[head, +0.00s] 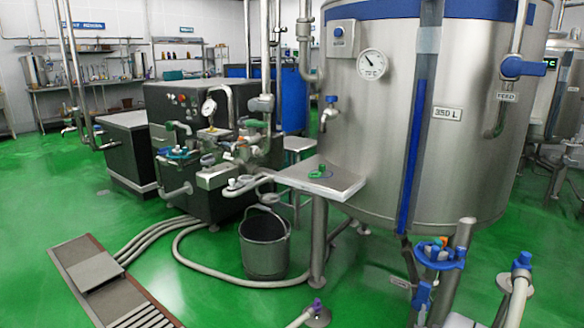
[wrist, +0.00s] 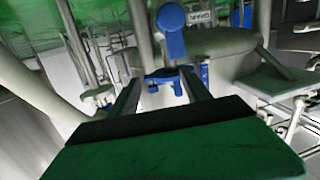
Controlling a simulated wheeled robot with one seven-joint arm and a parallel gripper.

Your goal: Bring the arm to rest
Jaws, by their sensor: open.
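My gripper (wrist: 160,84) shows only in the wrist view. Its two grey fingers stand apart, and I see nothing held between them. Beyond the fingertips is a blue fitting on metal pipework (wrist: 172,78); I cannot tell how far it is from the fingers. A larger blue valve handle (wrist: 171,32) is above it in the picture, beside a small white label. My arm and gripper do not show in the head view.
In the head view a large steel tank (head: 450,120) stands at the right, with a small steel shelf (head: 325,182) at its side. A bucket (head: 264,250) and hoses (head: 190,262) are on the green floor. A dark machine (head: 180,105) with pipes stands at the left.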

